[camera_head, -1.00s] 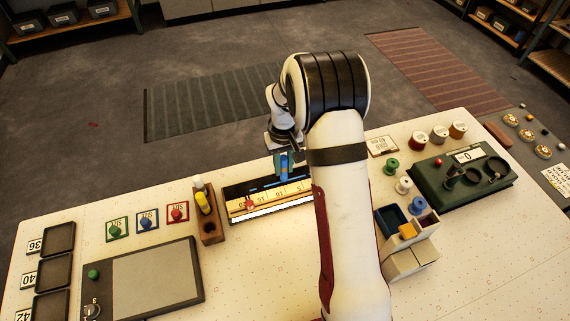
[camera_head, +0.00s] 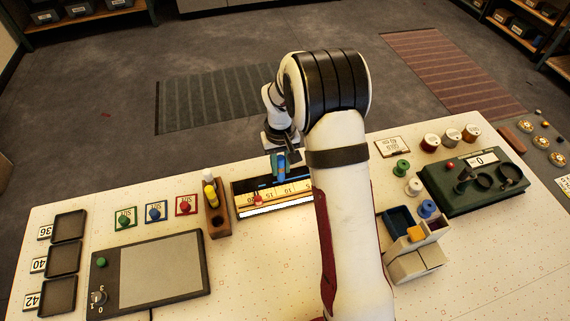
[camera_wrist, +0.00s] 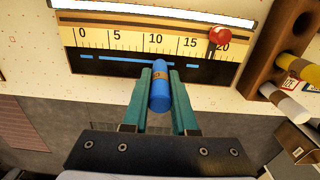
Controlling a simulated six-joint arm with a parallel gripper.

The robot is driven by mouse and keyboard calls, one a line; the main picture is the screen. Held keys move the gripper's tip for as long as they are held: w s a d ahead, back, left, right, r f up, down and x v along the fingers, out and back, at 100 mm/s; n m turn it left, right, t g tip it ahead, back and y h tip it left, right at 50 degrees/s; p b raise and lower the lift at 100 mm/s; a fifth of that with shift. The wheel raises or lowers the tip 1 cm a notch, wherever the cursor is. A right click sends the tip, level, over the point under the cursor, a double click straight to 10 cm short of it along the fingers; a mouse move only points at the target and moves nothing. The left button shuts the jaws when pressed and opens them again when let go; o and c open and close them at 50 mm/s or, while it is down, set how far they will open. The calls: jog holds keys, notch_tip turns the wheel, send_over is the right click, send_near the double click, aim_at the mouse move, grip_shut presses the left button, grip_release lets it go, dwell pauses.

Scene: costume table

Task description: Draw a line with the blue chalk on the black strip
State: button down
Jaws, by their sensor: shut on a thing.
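My gripper (camera_wrist: 161,82) is shut on the blue chalk (camera_wrist: 160,90), a thick blue stick with a brown band, between its teal fingers. In the head view, my gripper (camera_head: 279,164) is over the black strip (camera_head: 242,188). In the wrist view, the black strip (camera_wrist: 215,75) runs below a yellow ruler scale (camera_wrist: 120,41). The chalk's tip is at the strip near the 10 mark; I cannot tell whether it touches. Blue segments (camera_wrist: 128,61) lie along the strip on both sides of the chalk; the chalk and fingers hide the part between.
A red-headed pin (camera_wrist: 219,36) stands near the ruler's 20 end. Beside that end is a wooden holder (camera_head: 219,225) with yellow and white sticks. A dark panel (camera_head: 155,275) lies left; a bin block (camera_head: 415,265) stands right of my arm.

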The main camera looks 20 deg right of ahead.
jog(key=shift+a, duration=0.3)
jog(key=shift+a, duration=1.05)
jog(key=shift+a, duration=1)
jog(key=shift+a, duration=0.1)
jog(key=shift+a+f, duration=0.1)
jog(key=shift+a, duration=0.8)
jog(key=shift+a, duration=0.15)
